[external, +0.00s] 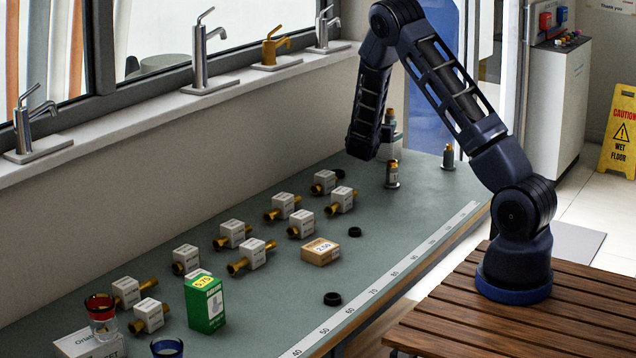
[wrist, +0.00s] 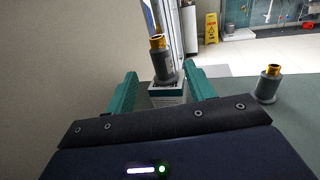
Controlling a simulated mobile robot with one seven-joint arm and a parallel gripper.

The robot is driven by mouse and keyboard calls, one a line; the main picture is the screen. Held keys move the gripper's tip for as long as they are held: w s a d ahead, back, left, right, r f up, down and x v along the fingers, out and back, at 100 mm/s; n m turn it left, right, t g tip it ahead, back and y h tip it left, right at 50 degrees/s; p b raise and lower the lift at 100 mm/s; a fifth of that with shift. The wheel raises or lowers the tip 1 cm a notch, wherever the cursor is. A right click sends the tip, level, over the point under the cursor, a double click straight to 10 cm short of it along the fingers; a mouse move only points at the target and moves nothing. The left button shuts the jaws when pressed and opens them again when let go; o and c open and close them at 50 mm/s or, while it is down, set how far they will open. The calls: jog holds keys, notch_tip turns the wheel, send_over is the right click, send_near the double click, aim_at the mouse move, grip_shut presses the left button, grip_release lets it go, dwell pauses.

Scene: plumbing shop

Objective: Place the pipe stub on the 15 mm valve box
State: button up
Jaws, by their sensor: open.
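A pipe stub (wrist: 161,62) with a grey base and brass top stands upright, apparently on top of a white and teal box (wrist: 167,92). The box's print is too small to read, so I cannot tell if it says 15 mm. My gripper (wrist: 160,72) is open, its teal fingers on either side of the stub and box, with gaps showing. In the external view this stub (external: 390,116) shows beside my forearm at the bench's far end; the box below is partly hidden.
Similar stubs stand nearby on the bench (external: 392,178) and near its far edge (external: 448,158). Several brass valves with white labels, a tan box (external: 321,251), a green box (external: 205,303) and black rings (external: 333,299) lie nearer. The wall is at the left.

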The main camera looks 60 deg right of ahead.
jog(key=s+a+r+m+g+y, duration=0.6)
jog(key=s+a+r+m, duration=0.7)
jog(key=s+a+r, duration=0.4)
jog(key=s+a+r+m+t+y, duration=0.2)
jog(key=s+a+m+t+y, duration=0.1)
jog(key=s+a, duration=0.8)
jog(key=s+a+r+m+t+y, duration=0.2)
jog(key=s+a+y, duration=0.6)
jog(key=s+a, duration=0.4)
jog(key=a+m+t, duration=0.1)
jog(key=a+m, duration=0.1)
jog(key=a, duration=0.3)
jog(key=shift+r+m, duration=0.3)
jog(key=shift+m, duration=0.1)
